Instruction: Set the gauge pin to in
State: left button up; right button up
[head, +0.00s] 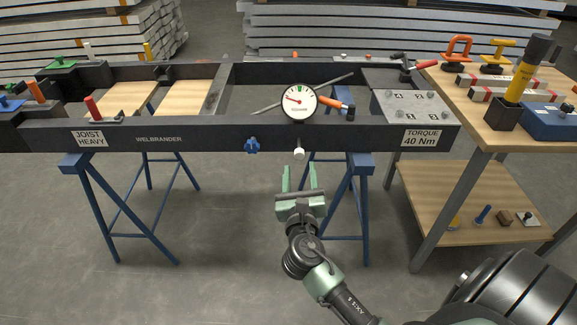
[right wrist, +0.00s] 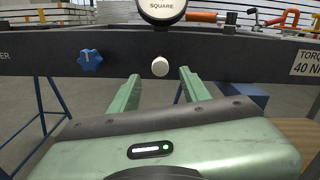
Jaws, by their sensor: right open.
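The gauge pin, a small white-tipped knob (head: 299,153), sticks out of the front face of the dark frame (head: 205,136), below the round gauge (head: 298,102). In the right wrist view the pin (right wrist: 160,67) shows as a pale rounded end between the fingertips in the picture. My right gripper (head: 300,172) is open and empty, its green fingers pointing at the pin from the near side. It looks apart from the pin; the exact gap is hard to tell. The gauge's red needle points left of the green mark. My left gripper is not in view.
A blue star knob (head: 252,146) sits left of the pin on the same face. An orange-handled tool (head: 337,104) lies right of the gauge. Blue trestle legs (head: 357,210) stand below the frame. A wooden workbench (head: 480,108) with tools is at the right.

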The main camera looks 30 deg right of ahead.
aim_at(300, 157)
jog(key=x, duration=0.7)
jog(key=shift+w+d+f, duration=0.1)
jog(key=shift+w+d, duration=0.05)
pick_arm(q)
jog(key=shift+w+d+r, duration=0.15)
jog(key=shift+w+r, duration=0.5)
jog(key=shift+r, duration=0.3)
pick_arm(e)
grip_shut()
